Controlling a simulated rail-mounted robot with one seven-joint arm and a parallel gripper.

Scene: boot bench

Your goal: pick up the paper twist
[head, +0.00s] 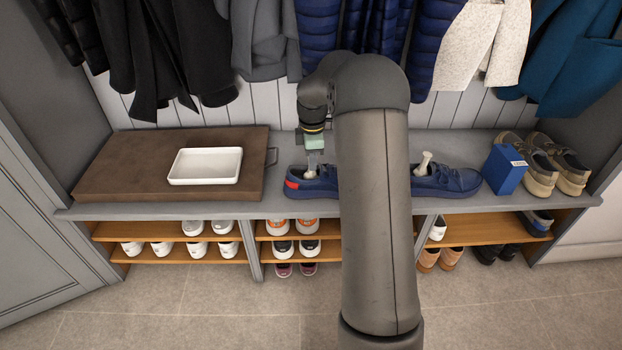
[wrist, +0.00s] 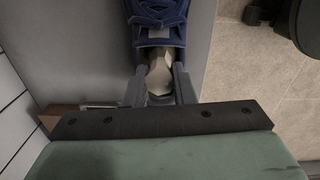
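A cream paper twist (wrist: 159,76) stands in the opening of a blue shoe (wrist: 160,22) in the wrist view. My gripper (wrist: 159,82) has one finger on each side of it, and the twist fills the gap between them. In the head view my gripper (head: 313,164) points down into the same shoe (head: 324,185), which has a red patch at its heel and sits on the bench. My arm hides part of this shoe. A second pale twist (head: 424,161) stands in the other blue shoe (head: 447,181), right of my arm.
A white tray (head: 205,166) lies on a brown board (head: 120,170) at the left of the bench. A blue box (head: 504,169) and beige shoes (head: 558,165) stand at the right. Coats hang behind. Shelves below hold several shoes.

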